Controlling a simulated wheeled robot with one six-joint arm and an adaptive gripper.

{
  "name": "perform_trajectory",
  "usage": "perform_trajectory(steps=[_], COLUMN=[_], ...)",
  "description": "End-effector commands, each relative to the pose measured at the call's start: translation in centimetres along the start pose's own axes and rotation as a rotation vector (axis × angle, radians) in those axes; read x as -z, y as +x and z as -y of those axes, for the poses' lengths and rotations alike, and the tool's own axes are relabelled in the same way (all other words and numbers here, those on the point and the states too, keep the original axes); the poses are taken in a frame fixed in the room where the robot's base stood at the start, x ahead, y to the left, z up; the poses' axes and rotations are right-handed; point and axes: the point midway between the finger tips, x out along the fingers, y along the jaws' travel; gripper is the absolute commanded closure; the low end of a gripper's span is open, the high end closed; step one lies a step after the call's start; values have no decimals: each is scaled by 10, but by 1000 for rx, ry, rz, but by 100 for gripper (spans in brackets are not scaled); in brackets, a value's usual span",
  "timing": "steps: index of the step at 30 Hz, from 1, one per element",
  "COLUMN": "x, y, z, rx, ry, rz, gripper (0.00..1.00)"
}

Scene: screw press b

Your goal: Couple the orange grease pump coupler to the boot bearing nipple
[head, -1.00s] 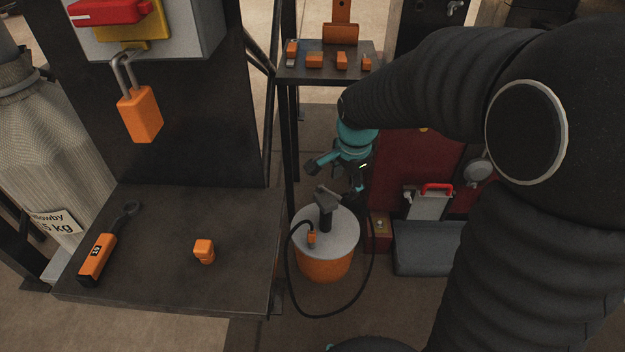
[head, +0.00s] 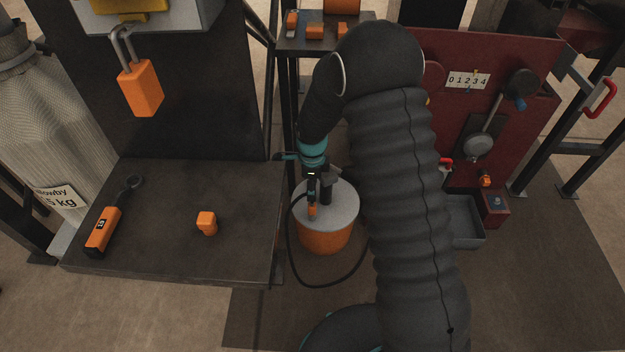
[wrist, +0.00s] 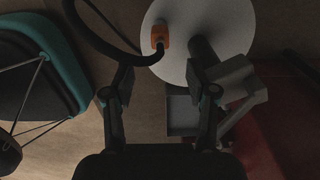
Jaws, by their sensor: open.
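The orange coupler (head: 312,211) is upright at the left part of the grey lid of the grease pump (head: 325,241), an orange bucket with a black hose. The coupler also shows in the wrist view (wrist: 160,38), at the end of the hose. My gripper (head: 312,190) is above the coupler in the head view. In the wrist view my gripper (wrist: 161,85) is open, its fingers apart and empty, with the coupler beyond and between the fingertip lines. I cannot make out the boot bearing nipple for certain.
The pump's grey handle (wrist: 238,82) stands close to the right finger. A dark bench (head: 165,255) at left holds an orange tool (head: 103,232) and an orange block (head: 207,222). A red machine (head: 530,110) with a lever stands at right, a small red box (head: 495,206) below it.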

Motion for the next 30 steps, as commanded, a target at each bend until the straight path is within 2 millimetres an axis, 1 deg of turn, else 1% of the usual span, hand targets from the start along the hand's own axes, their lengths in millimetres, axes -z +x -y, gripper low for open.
perform_trajectory(steps=[1, 9, 16, 22, 30], x=[0, 0, 0, 0, 0], y=[10, 56, 89, 104, 107], z=[-1, -1, -1, 0, 0], rx=[-3, -3, -2, 0, 1], ry=[0, -1, -2, -2, -2], rz=[-1, -1, -1, 0, 0], gripper=[43, 43, 43, 43, 43])
